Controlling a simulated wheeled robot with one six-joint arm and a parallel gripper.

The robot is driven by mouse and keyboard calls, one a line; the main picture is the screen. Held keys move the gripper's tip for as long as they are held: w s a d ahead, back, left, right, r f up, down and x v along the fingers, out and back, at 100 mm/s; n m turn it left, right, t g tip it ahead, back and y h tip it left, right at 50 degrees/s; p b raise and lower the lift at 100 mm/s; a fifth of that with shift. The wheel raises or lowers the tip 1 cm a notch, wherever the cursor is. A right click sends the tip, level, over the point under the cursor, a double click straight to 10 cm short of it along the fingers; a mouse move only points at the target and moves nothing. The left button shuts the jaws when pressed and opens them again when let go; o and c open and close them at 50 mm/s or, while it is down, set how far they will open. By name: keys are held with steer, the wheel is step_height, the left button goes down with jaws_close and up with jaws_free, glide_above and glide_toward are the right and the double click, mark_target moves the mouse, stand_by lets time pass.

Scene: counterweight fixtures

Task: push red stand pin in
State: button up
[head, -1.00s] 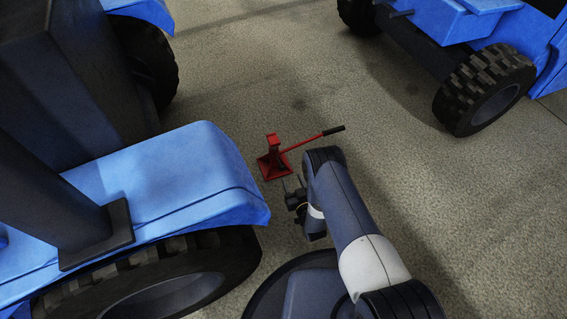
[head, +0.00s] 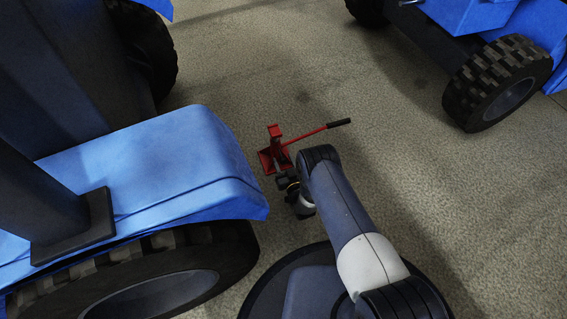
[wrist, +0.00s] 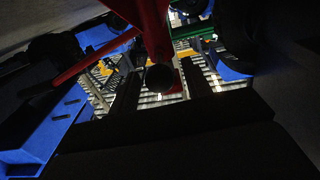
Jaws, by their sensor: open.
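The red stand (head: 274,148) stands on the floor ahead of my arm, with a red lever ending in a black grip (head: 339,122) reaching to the right. My gripper (head: 284,179) is low at the near side of the stand and partly overlaps its base in the head view. In the wrist view the red stand (wrist: 151,25) fills the top middle. A dark round end, apparently the pin (wrist: 160,78), shows between my two dark, spread fingers. The gripper is open. I cannot tell whether it touches the stand or how far the pin sticks out.
A blue vehicle with a fender (head: 190,160) and a large tyre (head: 150,285) stands close on the left. Another blue vehicle with a knobbly tyre (head: 495,85) is at the upper right. The concrete floor (head: 450,210) to the right is clear.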

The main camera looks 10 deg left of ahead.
steer(key=shift+w+a, duration=0.2)
steer(key=shift+w, duration=0.1)
steer(key=shift+c, duration=0.6)
jaws_close()
